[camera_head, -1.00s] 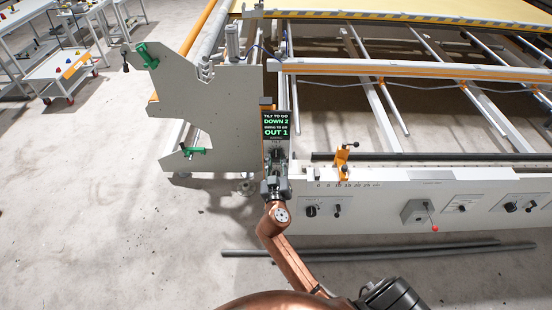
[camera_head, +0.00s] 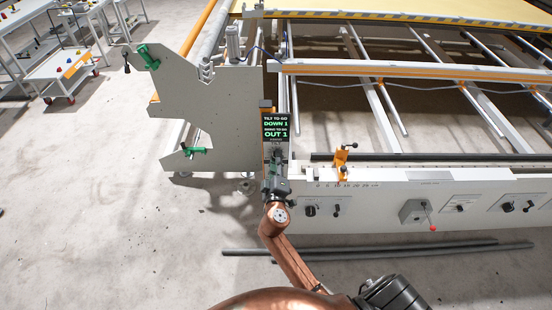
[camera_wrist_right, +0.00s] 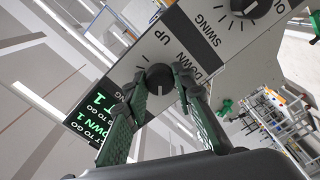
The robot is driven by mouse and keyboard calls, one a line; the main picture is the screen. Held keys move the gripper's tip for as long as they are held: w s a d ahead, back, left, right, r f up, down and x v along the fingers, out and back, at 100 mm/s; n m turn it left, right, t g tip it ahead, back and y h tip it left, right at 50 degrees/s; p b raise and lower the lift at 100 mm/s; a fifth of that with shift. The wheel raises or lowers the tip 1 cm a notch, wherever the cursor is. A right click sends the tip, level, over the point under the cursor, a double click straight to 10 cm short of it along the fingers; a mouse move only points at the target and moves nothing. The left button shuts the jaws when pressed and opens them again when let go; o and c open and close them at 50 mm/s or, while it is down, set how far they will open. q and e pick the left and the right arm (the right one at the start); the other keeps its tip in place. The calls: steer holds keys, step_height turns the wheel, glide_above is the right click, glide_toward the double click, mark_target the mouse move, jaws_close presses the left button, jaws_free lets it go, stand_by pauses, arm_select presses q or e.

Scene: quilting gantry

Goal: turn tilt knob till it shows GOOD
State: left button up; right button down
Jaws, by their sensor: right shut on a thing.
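The tilt knob (camera_wrist_right: 159,77) is a dark round knob with a white mark, between the words UP and DOWN on a pale panel in the right wrist view. My right gripper (camera_wrist_right: 160,80) is shut on it, one green-padded finger on each side. In the head view my right gripper (camera_head: 276,165) is at the post, just below the display, and hides most of the knob. The display (camera_head: 276,127) reads TILT TO GO DOWN 1 and, below, OUT 1 for the swing. My left gripper is not in view.
The swing knob (camera_wrist_right: 243,5) is close by on the same panel. A grey side plate (camera_head: 215,115) stands left of the post. A white front rail (camera_head: 380,205) with several controls runs to the right. Grey pipes (camera_head: 380,249) lie on the floor.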

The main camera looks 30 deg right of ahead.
steer(key=shift+n+p, duration=0.4)
steer(key=shift+n, duration=0.8)
steer(key=c, duration=1.6)
jaws_free()
steer(key=v, duration=1.2)
